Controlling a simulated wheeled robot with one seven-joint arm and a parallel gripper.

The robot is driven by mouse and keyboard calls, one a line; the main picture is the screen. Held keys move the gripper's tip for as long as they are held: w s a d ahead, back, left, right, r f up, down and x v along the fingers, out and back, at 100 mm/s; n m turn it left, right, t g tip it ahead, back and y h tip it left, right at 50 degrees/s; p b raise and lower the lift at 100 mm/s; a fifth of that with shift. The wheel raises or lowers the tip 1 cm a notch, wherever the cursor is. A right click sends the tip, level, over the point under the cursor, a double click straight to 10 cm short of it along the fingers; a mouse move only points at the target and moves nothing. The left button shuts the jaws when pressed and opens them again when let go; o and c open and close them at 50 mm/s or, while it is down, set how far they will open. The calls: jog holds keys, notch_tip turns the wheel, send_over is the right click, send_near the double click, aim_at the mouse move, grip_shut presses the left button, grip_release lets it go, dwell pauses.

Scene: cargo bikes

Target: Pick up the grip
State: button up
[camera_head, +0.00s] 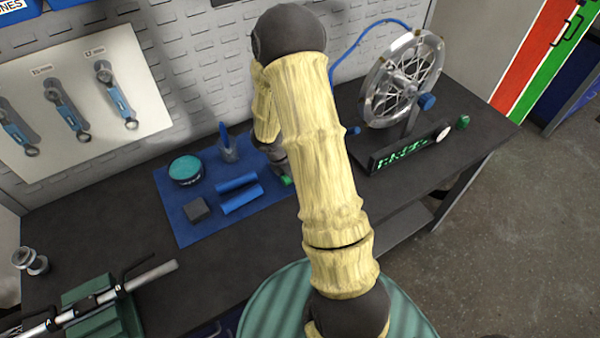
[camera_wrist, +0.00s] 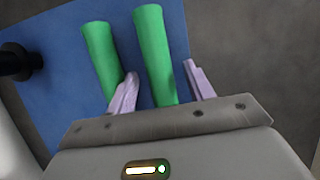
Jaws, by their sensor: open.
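Two green grips lie side by side on the blue mat in the wrist view: a left one (camera_wrist: 101,60) and a right one (camera_wrist: 154,55). My gripper (camera_wrist: 160,69) is open, with its pale purple fingers on either side of the right grip. The left finger reaches into the gap between the two grips. I cannot tell whether the fingers touch the grip. In the head view a small green end (camera_head: 286,181) shows beside my arm; the arm hides most of that area, and the gripper is mostly hidden there.
The blue mat (camera_head: 190,228) also holds two blue cylinders (camera_head: 240,199), a teal-topped tin (camera_head: 186,169), a dark block (camera_head: 198,209) and a cup (camera_head: 228,150). A wheel on a stand (camera_head: 402,82) is at right. A green clamp fixture (camera_head: 100,300) is front left. A dark round part (camera_wrist: 18,62) is left in the wrist view.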

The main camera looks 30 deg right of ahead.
dwell(0.4)
grip_shut()
jog(key=shift+r, duration=0.15)
